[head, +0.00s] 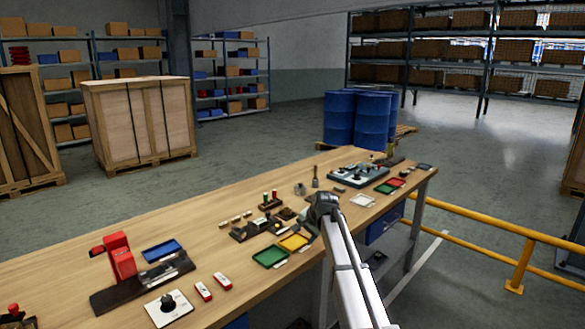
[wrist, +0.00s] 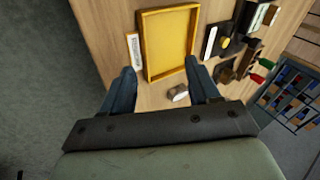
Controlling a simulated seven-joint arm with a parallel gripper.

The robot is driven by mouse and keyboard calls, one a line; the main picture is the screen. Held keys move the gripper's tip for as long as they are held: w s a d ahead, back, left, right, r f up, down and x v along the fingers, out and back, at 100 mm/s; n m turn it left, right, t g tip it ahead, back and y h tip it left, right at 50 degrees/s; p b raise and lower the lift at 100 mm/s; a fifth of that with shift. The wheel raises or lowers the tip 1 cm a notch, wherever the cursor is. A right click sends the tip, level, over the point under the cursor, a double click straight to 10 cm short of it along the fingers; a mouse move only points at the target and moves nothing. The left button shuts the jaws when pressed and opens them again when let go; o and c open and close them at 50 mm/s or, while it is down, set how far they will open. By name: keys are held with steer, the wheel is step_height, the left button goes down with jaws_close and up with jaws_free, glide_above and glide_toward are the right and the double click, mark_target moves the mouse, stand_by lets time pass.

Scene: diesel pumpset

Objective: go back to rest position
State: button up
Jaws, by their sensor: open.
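My gripper (wrist: 163,92) shows in the wrist view with its two dark blue fingers spread apart and nothing between the tips. It hangs over the workbench (wrist: 110,20), with a yellow tray (wrist: 148,45) just ahead of the fingers. A small pale round piece (wrist: 178,94) lies on the bench near the right finger, outside the tray. In the head view my arm reaches in from the lower right, and its wrist is above the bench beside the yellow tray (head: 294,242). The fingers are hidden there.
A green tray (head: 270,257) and dark fixtures (head: 247,230) sit left of my wrist. A red press (head: 120,257) stands on the bench's left part. A grey panel (head: 352,173) lies toward the far end. A yellow rail (head: 480,217) runs along the right side.

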steer(key=w+d+f+m+t+h, duration=0.1)
steer(key=d+f+m, duration=0.15)
steer(key=d, duration=0.65)
steer(key=w+d+f+m+t+h, duration=0.1)
steer(key=w+d+f+m, duration=0.15)
steer(key=d, duration=0.65)
steer(key=s+d+f+n+g+h, duration=0.1)
steer(key=s+f, duration=0.2)
steer(key=f, duration=0.2)
steer(key=s+d+f, duration=0.2)
steer(key=s+f, duration=0.1)
steer(key=f, duration=0.3)
steer(key=s+a+f+n+g, duration=0.3)
steer(key=s+f, duration=1)
steer(key=s, duration=0.2)
steer(key=s+a+f+n+g, duration=0.3)
steer(key=s+f, duration=1.1)
steer(key=s, duration=0.1)
steer(key=s+a+f+n+g, duration=0.1)
steer(key=s+f+n+g, duration=0.1)
steer(key=s, duration=1.6)
steer(key=s+a+f+n+g, duration=0.1)
steer(key=s+f+n+g, duration=0.2)
steer(key=s, duration=1.5)
step_height(320, 180, down, 2)
steer(key=shift+a+f+g, duration=0.1)
steer(key=shift+a+g, duration=0.05)
steer(key=shift+g, duration=0.85)
